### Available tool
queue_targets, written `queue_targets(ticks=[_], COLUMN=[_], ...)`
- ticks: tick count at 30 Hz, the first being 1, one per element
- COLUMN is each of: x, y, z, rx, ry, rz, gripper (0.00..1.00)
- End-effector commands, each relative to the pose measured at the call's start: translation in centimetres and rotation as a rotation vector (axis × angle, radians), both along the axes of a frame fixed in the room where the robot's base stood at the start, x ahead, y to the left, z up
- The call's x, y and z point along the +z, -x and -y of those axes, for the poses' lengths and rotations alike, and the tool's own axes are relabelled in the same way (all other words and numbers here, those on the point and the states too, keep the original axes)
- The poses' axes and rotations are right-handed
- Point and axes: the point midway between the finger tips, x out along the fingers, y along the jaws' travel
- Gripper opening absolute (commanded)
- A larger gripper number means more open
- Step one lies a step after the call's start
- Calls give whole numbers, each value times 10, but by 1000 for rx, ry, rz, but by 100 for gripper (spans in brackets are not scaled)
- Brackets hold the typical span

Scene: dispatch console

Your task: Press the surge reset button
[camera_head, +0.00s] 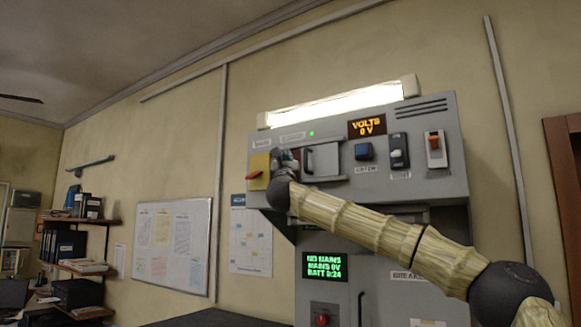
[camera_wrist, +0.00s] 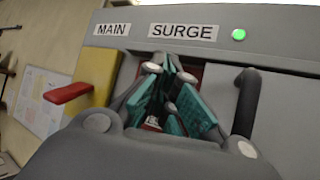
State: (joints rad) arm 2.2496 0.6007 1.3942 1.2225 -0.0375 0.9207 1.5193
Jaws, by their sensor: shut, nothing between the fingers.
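The SURGE label (camera_wrist: 182,31) is at the top of the wrist view, on the grey console panel. My gripper (camera_wrist: 168,65) has its teal fingers together below that label, pointing at the panel. A patch of red (camera_wrist: 198,70) shows behind the fingertips; the fingers hide most of it, so I cannot tell if it is the surge reset button or if they touch it. In the head view my gripper (camera_head: 287,157) is at the console's left part, between a yellow plate and a grey cover.
A red lever (camera_wrist: 68,92) sticks out from the yellow plate (camera_wrist: 97,70) on the left. A black handle (camera_wrist: 245,102) stands close on the right, on the grey cover (camera_head: 325,160). A green lamp (camera_wrist: 239,34) is lit.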

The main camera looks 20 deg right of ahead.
Motion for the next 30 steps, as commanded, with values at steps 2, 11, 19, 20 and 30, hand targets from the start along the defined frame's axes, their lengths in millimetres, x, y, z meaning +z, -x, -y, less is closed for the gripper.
queue_targets(ticks=[2, 11, 19, 20, 30], x=[-2, 0, -1, -1, -2], y=[3, 6, 8, 9, 24], z=[-3, -8, -11, -12, -31], rx=[1, 1, 2, 2, 2], ry=[1, 1, 1, 1, 1], rz=[1, 1, 0, 0, 2], gripper=[0, 0, 0, 0, 0])
